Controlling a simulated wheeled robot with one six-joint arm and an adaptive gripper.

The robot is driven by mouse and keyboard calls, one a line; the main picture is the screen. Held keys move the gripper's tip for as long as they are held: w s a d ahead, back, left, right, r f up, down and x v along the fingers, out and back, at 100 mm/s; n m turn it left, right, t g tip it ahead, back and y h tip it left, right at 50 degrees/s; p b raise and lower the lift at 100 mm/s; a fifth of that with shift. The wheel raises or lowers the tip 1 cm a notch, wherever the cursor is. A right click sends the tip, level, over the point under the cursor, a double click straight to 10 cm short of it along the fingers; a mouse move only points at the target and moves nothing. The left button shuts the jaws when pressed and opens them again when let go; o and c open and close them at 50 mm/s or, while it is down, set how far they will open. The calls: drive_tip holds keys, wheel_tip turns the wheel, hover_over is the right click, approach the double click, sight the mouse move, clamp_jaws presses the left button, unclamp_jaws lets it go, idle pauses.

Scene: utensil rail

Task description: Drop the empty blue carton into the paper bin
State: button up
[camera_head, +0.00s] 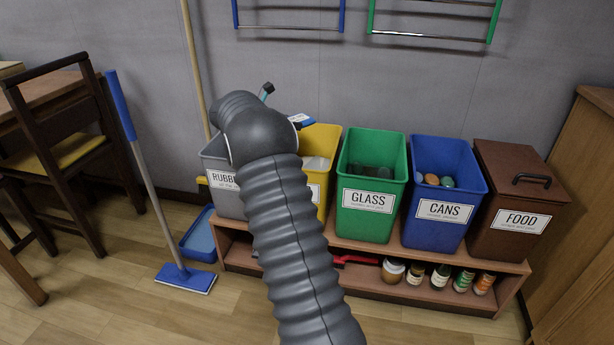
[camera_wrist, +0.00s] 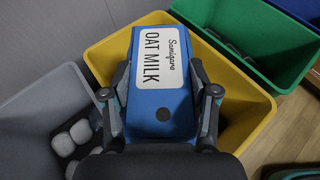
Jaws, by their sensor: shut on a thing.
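The blue carton (camera_wrist: 165,110) has a white label reading OAT MILK. My gripper (camera_wrist: 159,75) is shut on it, with one finger on each side. In the wrist view the carton is in front of the open yellow bin (camera_wrist: 255,118), and the bin's inside shows on both sides of it. In the head view my arm hides most of the gripper; a small part of the carton (camera_head: 302,121) shows at the upper rim of the yellow bin (camera_head: 329,145). Pale sheets lie in that bin. Its label is mostly hidden by my arm.
A grey bin (camera_head: 217,152) stands left of the yellow one. The green GLASS bin (camera_head: 370,215), blue CANS bin (camera_head: 437,232) and lidded brown FOOD bin (camera_head: 500,235) stand to the right. Jars sit on the shelf below. A mop (camera_head: 150,190) and chair (camera_head: 70,150) are at left.

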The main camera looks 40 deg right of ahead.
sight(309, 125)
drive_tip(key=d, duration=0.2)
drive_tip(key=s+d+m+g, duration=0.1)
drive_tip(key=d+m+g, duration=0.1)
drive_tip(key=d, duration=0.1)
drive_tip(key=shift+s+d+f, duration=0.3)
drive_tip(key=shift+s+d, duration=0.05)
drive_tip(key=shift+s, duration=0.05)
drive_tip(key=shift+s+d+f+m+g+b, duration=0.1)
drive_tip(key=shift+s+d+m+g+b, duration=0.05)
drive_tip(key=shift+d+m+g+b, duration=0.3)
wheel_tip(309, 125, down, 6)
drive_tip(key=b, duration=0.6)
drive_tip(key=shift+a, duration=0.1)
drive_tip(key=o, duration=0.9)
drive_tip(key=shift+a, duration=0.1)
drive_tip(key=v, duration=1.2)
drive_tip(key=shift+r, duration=0.2)
